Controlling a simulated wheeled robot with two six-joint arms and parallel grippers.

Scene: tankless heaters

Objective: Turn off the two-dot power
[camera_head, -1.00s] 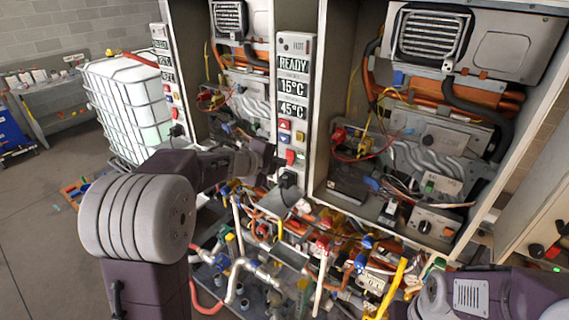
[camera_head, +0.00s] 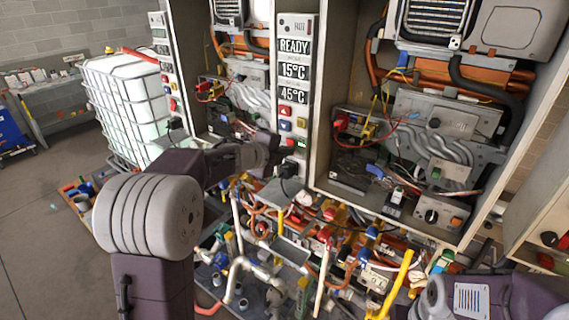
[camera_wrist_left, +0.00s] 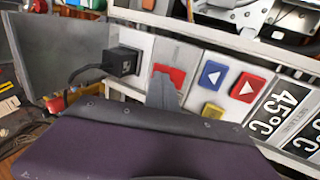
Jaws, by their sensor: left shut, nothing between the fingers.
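The middle heater's control panel (camera_head: 296,70) reads READY, 15°C and 45°C. Below the readings are red, blue and yellow buttons, and under them a red power switch (camera_wrist_left: 170,73) that shows in the left wrist view. A small green patch (camera_head: 302,143) shows near the switch in the head view. My left gripper (camera_wrist_left: 163,92) is shut and empty. Its fingertips overlap the switch's lower part in the wrist view; contact is unclear. My right gripper is out of view.
A black plug (camera_wrist_left: 122,62) with a cable sits beside the switch. Pipes, valves and cables crowd the space below the heaters. A caged white tank (camera_head: 122,105) stands at the left. Open floor lies at the far left.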

